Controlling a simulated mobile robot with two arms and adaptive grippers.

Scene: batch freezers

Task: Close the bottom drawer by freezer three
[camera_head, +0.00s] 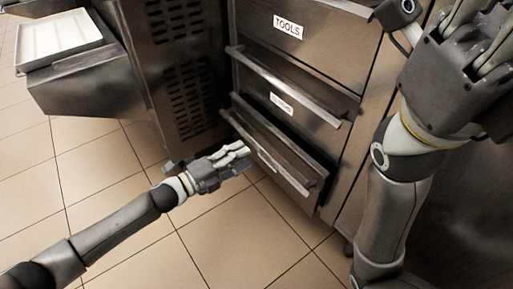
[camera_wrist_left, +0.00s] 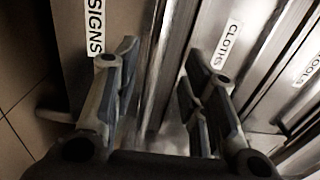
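The bottom drawer (camera_head: 292,172) stands partly out of the metal drawer unit, with a dark gap behind its front. The left wrist view shows its SIGNS label (camera_wrist_left: 95,25). My left gripper (camera_head: 240,156) is at the drawer's front, near the left part of its handle. In the wrist view its fingers (camera_wrist_left: 155,95) are spread apart, with the drawer's edge seen between them. I cannot tell whether they touch it. My right gripper (camera_head: 482,42) is raised at the upper right, clear of the drawer; its fingertips are cut off by the frame.
The CLOTHS drawer (camera_head: 315,98) and TOOLS drawer (camera_head: 325,45) above look shut; the CLOTHS handle juts out. A vented metal machine (camera_head: 180,60) stands left of the unit. A white tray (camera_head: 58,38) rests on a metal ledge at upper left. The tiled floor (camera_head: 215,235) in front is clear.

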